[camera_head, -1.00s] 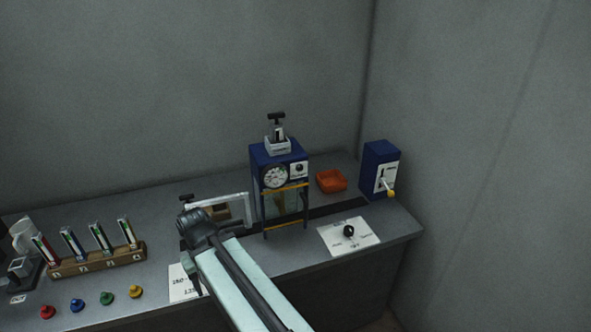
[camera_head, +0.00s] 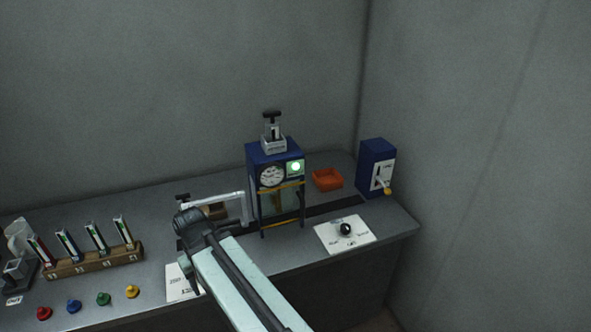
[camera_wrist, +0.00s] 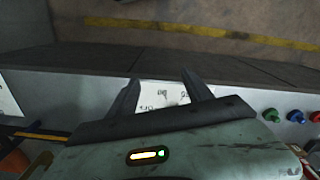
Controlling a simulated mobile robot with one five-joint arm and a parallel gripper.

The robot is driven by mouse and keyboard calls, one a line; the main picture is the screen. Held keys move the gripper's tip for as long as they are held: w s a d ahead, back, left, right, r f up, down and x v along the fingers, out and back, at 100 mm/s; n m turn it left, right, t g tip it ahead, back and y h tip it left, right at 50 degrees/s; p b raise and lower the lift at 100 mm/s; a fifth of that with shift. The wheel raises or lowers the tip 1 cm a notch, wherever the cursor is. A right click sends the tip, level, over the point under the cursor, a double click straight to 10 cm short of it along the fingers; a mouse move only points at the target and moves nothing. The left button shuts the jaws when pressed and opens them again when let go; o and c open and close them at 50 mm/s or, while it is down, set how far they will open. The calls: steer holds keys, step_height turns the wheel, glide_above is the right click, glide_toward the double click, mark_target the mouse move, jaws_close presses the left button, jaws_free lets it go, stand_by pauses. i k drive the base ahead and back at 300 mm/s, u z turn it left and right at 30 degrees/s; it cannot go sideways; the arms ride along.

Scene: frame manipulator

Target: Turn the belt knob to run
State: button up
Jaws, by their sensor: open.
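The belt knob (camera_head: 346,229) is a round black knob on a white labelled card (camera_head: 330,243) on the right part of the bench. The card's words and the knob's pointer are too small to read. My gripper (camera_wrist: 163,91) is open and empty in the wrist view, its two dark fingers over a different white card (camera_wrist: 160,100) near the bench's front edge. In the head view my arm reaches to the left of the knob, well apart from it, and largely hides the fingers. A blue machine (camera_head: 275,154) with a dial and a lit green lamp (camera_head: 295,167) stands behind.
An orange tray (camera_head: 327,180) and a blue lever box (camera_head: 377,160) stand at the right. A pale frame (camera_head: 222,197) is close behind my wrist. A wooden rack (camera_head: 95,264) and several coloured knobs (camera_head: 103,299) are at the left. Bench is clear around the knob card.

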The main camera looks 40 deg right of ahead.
mark_target(345, 229)
steer(key=z, duration=1.9)
steer(key=k, duration=0.6)
steer(key=u, duration=0.25)
steer(key=i, duration=0.5)
steer(key=u, duration=0.05)
